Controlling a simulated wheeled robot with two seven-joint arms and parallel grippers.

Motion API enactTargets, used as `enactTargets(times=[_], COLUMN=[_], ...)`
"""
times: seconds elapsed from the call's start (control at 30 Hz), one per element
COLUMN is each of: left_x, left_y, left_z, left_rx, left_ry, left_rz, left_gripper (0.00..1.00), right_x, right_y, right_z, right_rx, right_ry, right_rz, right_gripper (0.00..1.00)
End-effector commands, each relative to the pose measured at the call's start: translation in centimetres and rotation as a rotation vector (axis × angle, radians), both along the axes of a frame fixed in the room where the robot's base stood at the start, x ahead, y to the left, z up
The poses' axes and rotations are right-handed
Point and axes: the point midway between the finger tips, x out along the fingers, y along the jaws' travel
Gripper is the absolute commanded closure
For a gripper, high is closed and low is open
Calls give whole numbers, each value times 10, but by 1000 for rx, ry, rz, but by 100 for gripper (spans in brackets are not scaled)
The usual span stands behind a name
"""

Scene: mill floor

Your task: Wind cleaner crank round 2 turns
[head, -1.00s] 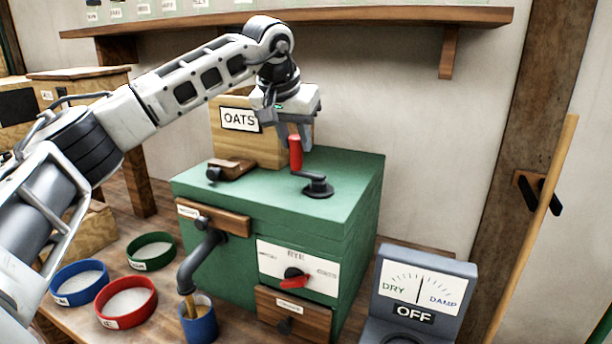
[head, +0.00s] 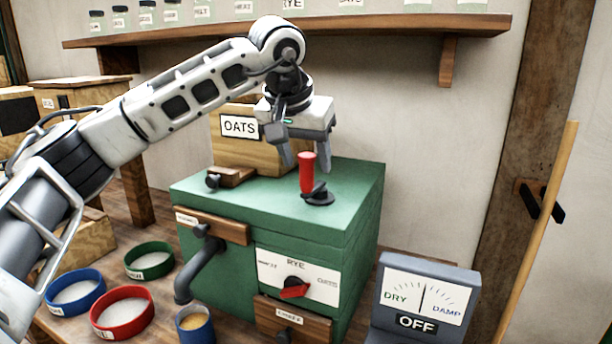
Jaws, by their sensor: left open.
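The cleaner is a green box (head: 215,192) on the bench. Its crank, with an upright red handle (head: 307,176) on a dark arm and hub (head: 319,197), is on the top face. The handle stands close to the hub, on its left in the picture. My left gripper (head: 306,158) points down over the crank from above, fingers spread apart. The top of the red handle is between or just below the fingertips, without visible grip; exact depth is hard to tell. My right gripper is out of view.
A wooden OATS hopper (head: 262,152) stands behind the crank. Blue (head: 66,302), red (head: 122,335) and green (head: 150,274) bowls and a blue cup (head: 195,335) sit at lower left. A grey meter (head: 430,268) marked OFF stands right. A shelf (head: 350,27) runs above.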

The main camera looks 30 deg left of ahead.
Motion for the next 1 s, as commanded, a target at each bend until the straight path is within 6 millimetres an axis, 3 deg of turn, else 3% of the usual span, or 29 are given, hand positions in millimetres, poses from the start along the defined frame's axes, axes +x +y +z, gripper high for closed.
enactTargets(times=[0.33,0.57,1.0], left_x=[0,0,1], left_y=[0,0,0], left_z=[28,49,87], left_rx=[0,0,-1], left_ry=[0,-2,-2], left_rz=[0,1,0], left_gripper=[45,45,45], right_x=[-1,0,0], right_y=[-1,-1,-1], right_z=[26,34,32], right_rx=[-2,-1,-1], right_ry=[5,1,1], right_rz=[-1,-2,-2], right_gripper=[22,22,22])
